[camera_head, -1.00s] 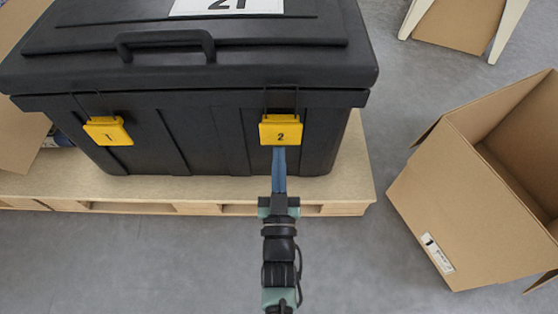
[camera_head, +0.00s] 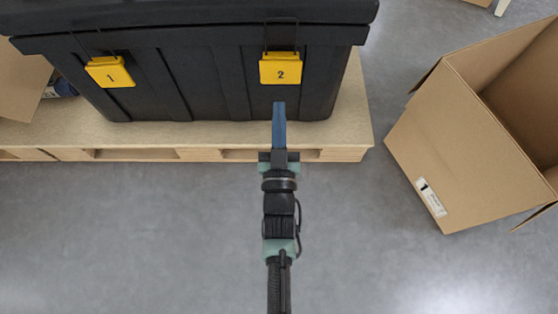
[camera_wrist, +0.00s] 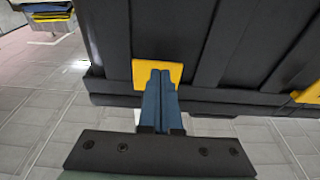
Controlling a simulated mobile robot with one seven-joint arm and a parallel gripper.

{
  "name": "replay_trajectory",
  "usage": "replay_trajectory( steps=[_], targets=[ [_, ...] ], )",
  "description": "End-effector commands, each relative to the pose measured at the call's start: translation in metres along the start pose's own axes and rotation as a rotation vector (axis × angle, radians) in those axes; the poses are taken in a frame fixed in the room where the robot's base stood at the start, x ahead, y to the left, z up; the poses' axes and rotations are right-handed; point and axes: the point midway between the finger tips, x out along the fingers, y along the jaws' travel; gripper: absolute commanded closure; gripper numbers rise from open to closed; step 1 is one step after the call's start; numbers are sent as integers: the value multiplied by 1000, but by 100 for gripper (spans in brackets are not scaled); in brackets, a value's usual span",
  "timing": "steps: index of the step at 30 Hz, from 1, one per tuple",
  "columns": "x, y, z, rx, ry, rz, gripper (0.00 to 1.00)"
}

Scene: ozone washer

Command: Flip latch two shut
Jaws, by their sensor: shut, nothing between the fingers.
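A gap shows between fingertips and latch there. In the wrist view the fingers (camera_wrist: 160,73) overlap the lower part of the yellow latch (camera_wrist: 142,70); I cannot tell contact there. Latch one (camera_head: 110,72) is the yellow plate on the left.
The box stands on a wooden pallet (camera_head: 190,138). An open cardboard box (camera_head: 440,150) stands on the floor at the right. Another cardboard piece (camera_head: 20,85) is at the left edge. The grey floor (camera_head: 140,240) in front of the pallet is clear.

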Motion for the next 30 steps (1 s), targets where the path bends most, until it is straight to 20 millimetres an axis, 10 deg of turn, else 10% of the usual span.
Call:
replay_trajectory(
  steps=[12,30],
  targets=[
    [-72,0,50,0,-3,0,100],
    [-82,0,56,0,0,0,100]
  ],
)
